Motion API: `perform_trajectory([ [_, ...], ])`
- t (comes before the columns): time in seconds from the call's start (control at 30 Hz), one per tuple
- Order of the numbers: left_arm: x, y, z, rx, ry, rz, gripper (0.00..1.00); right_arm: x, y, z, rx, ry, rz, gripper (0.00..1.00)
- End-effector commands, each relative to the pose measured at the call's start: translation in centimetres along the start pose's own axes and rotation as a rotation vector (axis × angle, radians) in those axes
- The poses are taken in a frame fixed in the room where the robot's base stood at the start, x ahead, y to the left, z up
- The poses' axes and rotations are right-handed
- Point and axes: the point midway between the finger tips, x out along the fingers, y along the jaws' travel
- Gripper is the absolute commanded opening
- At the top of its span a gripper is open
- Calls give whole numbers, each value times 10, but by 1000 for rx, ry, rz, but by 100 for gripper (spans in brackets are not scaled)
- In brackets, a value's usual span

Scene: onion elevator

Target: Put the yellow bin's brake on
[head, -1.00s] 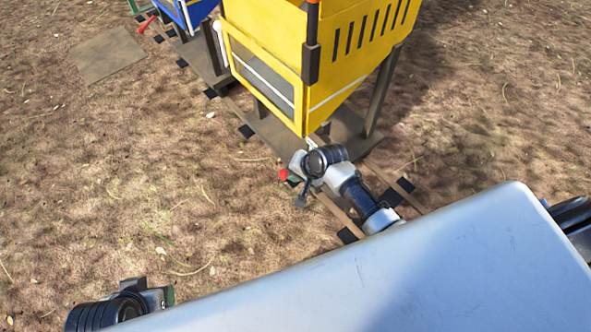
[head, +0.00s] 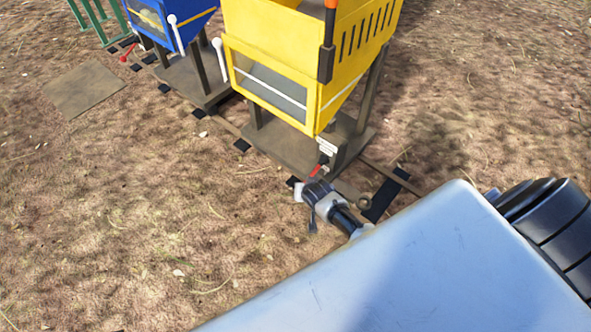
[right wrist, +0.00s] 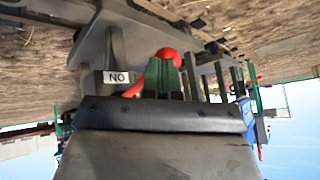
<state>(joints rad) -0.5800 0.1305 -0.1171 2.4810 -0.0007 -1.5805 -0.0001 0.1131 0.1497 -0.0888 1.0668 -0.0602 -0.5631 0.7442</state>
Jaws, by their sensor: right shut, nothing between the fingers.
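The yellow bin (head: 300,60) stands on a dark metal base over rails in the head view. Its red brake lever (head: 316,171) sticks out low at the near corner, below small white labels (head: 327,147). The right wrist view, upside down, shows the red lever (right wrist: 133,88) with its round knob just behind my right gripper's green fingers (right wrist: 163,80). The fingers are shut and empty, close to the lever; I cannot tell whether they touch it. A label reading ON upside down (right wrist: 117,77) is beside it. My left gripper is out of view.
A blue bin (head: 180,18) with its own red lever (head: 126,56) stands further left on the same rails. A flat brown plate (head: 85,88) lies on the ground.

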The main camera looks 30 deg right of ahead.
Motion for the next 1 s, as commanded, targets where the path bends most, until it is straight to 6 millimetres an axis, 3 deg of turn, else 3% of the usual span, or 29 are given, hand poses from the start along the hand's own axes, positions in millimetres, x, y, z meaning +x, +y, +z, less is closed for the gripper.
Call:
perform_trajectory([
  [0.27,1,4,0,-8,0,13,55,2,3,-2,2,0,-1,0],
  [0.63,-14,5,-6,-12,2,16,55,-11,-1,-10,4,-1,-1,0],
  [1.0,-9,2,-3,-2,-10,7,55,-11,-1,-10,3,-1,-1,0],
])
